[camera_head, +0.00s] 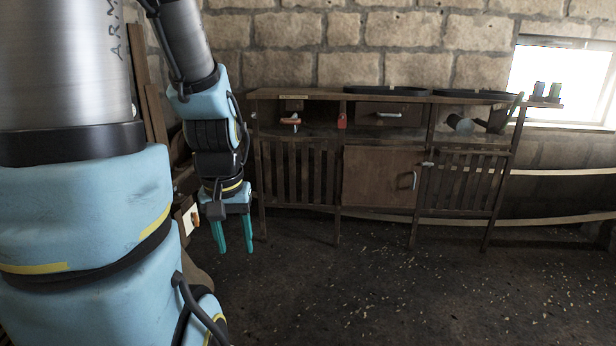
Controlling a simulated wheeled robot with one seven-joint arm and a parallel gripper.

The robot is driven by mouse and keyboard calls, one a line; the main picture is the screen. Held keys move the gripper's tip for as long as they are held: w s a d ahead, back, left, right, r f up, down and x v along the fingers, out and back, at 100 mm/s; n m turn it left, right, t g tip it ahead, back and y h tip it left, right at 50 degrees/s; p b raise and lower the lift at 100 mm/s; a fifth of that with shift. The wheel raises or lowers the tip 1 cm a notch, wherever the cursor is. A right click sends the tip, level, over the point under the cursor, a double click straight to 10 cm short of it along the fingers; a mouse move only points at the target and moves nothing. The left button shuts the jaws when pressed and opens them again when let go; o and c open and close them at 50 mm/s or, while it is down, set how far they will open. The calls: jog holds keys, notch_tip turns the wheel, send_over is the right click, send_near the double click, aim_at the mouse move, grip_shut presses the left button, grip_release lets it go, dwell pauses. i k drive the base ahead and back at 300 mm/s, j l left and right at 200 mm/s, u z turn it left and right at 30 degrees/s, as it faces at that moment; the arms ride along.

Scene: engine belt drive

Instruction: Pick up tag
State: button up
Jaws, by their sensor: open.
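A small red tag (342,121) hangs at the front of the wooden cabinet, left of the upper drawer. It is small in the picture, and no writing on it can be made out. My gripper (235,247) points down at the left, with its two teal fingers apart and nothing between them. It is in front of the cabinet's left end, to the left of the tag and lower than it, and does not touch it.
The wooden cabinet (381,177) stands along the stone wall, with slatted sides, a drawer (388,115) and a door. An orange-handled item (290,121) is left of the tag. A metal can (460,124) sits at the right. The floor in front (380,290) is clear apart from debris.

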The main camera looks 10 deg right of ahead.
aim_at(341, 123)
jog(key=i+l+z, duration=0.25)
jog(key=z, duration=0.15)
jog(key=i+z, duration=0.8)
jog(key=i+l+u, duration=0.15)
jog(key=i, duration=0.25)
jog(key=i+l+u, duration=0.1)
jog(key=i, duration=0.35)
jog(key=i+u, duration=0.3)
jog(key=u, duration=0.2)
jog(key=i+l+u, duration=0.15)
jog(key=u, duration=0.35)
jog(key=i+l+u, duration=0.3)
jog(key=u, duration=0.2)
jog(key=i+l+u, duration=0.45)
jog(key=k+j, duration=0.05)
jog(key=k, duration=0.05)
